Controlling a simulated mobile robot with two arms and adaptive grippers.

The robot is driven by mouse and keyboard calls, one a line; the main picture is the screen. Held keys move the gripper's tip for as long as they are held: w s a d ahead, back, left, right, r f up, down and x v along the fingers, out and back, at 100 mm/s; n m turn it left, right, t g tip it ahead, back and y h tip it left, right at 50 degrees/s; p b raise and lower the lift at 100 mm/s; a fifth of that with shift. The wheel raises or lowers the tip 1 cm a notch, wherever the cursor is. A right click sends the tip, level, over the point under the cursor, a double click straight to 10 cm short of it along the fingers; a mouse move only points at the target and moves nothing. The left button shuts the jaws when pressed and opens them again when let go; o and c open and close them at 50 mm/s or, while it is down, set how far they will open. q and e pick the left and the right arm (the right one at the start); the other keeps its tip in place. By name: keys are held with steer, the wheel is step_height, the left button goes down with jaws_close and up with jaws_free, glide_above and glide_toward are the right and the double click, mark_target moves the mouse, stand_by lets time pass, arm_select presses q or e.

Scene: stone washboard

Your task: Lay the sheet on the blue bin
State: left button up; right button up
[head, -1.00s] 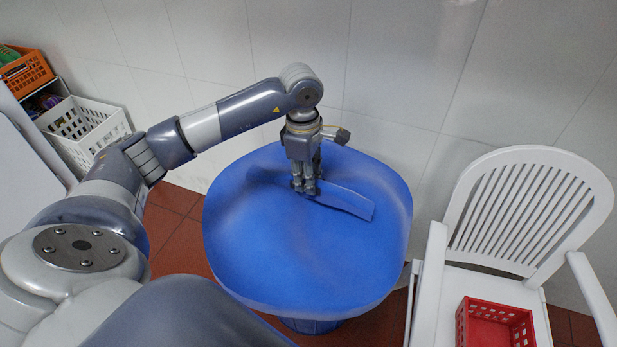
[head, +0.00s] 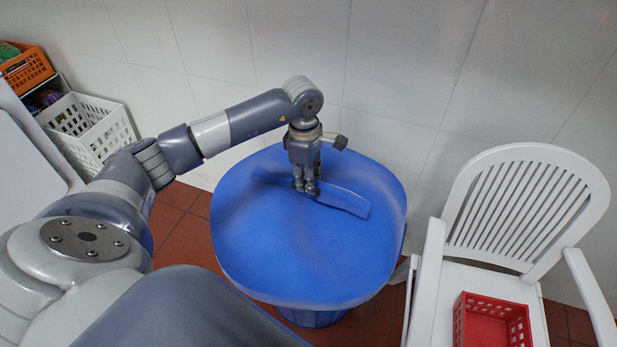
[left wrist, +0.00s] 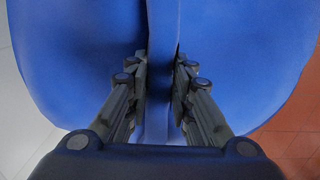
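The blue sheet (head: 300,250) lies spread over the top of the blue bin (head: 312,317), whose side shows only below the sheet's near edge. A raised fold (head: 345,201) stands up along the sheet's far half. My left gripper (head: 305,188) points down at this fold from above. In the left wrist view, its fingers (left wrist: 158,85) sit on both sides of the fold and pinch it, with sheet (left wrist: 235,60) spreading out to each side. The bin's rim is hidden under the sheet. My right gripper is not in view.
A white chair (head: 527,205) with a red basket (head: 492,318) on its seat stands close on the right. A white crate (head: 90,135) and an orange crate (head: 27,70) are at the far left. A tiled wall (head: 400,60) rises behind the bin.

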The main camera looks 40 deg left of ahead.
arm_select(q)
steer(key=o, duration=0.4)
steer(key=shift+c, duration=0.2)
steer(key=shift+r, duration=0.25)
step_height(320, 180, up, 12)
steer(key=b, duration=0.1)
steer(key=shift+s+a+f+b, duration=0.15)
steer(key=shift+s+a+b, duration=0.1)
steer(key=shift+b, duration=0.1)
steer(key=shift+s+f, duration=0.1)
